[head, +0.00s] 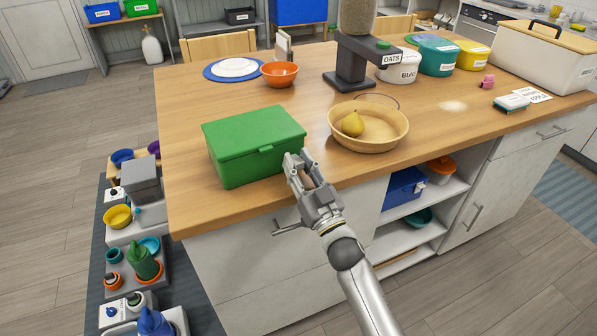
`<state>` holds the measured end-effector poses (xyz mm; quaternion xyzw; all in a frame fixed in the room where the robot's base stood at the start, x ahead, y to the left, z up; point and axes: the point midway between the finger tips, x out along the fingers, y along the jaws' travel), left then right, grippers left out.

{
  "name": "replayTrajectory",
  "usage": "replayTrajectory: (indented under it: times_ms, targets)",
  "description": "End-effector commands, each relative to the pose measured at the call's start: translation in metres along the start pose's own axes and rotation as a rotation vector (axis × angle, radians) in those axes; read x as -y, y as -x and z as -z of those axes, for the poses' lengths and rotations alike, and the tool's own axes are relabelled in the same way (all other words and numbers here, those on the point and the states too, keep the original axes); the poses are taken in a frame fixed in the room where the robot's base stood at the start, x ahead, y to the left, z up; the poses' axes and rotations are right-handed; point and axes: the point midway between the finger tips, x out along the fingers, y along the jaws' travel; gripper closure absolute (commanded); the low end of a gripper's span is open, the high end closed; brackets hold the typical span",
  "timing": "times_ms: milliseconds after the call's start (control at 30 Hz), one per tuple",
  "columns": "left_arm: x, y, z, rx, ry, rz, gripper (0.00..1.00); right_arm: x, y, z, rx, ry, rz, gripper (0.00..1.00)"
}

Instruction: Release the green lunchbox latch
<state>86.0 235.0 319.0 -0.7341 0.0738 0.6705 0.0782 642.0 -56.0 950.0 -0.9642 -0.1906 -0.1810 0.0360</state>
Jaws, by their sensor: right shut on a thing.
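The green lunchbox (254,141) stands on the wooden island top near its front left edge, with its lid down. My right gripper (296,162) is at the box's front right corner, to the right of that latch. It is shut on the lunchbox there; its fingers hide the exact part it holds. My left gripper is not in view.
An orange bowl (279,74) and a blue plate (215,75) are behind the lunchbox. An oats dispenser (352,62) stands further back. The tabletop left of the lunchbox is clear.

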Motion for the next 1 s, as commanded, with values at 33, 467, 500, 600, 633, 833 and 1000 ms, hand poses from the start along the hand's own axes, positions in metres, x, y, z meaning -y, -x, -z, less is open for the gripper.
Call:
replayTrajectory:
  times_ms: [33, 467, 500, 600, 633, 833, 1000]
  targets:
    - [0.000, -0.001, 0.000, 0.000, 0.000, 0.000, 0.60, 0.000, 0.000, 0.000, -0.002, 0.001, 0.000, 0.98]
    - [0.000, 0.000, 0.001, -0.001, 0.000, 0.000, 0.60, 0.000, 0.000, 0.000, -0.001, 0.001, 0.000, 0.54]
    - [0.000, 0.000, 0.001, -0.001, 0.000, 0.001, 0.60, 0.000, 0.000, 0.000, -0.001, 0.001, 0.000, 0.52]
    - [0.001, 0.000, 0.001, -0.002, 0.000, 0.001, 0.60, 0.000, 0.000, 0.000, -0.001, 0.001, 0.000, 0.52]
    - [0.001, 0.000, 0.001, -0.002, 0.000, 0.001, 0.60, 0.000, 0.000, 0.000, -0.001, 0.001, 0.000, 0.52]
    - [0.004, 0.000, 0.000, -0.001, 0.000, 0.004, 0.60, 0.000, 0.002, -0.001, 0.000, 0.001, -0.001, 0.52]
    - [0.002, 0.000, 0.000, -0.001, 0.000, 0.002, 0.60, -0.001, 0.020, -0.002, 0.002, -0.001, -0.001, 0.52]
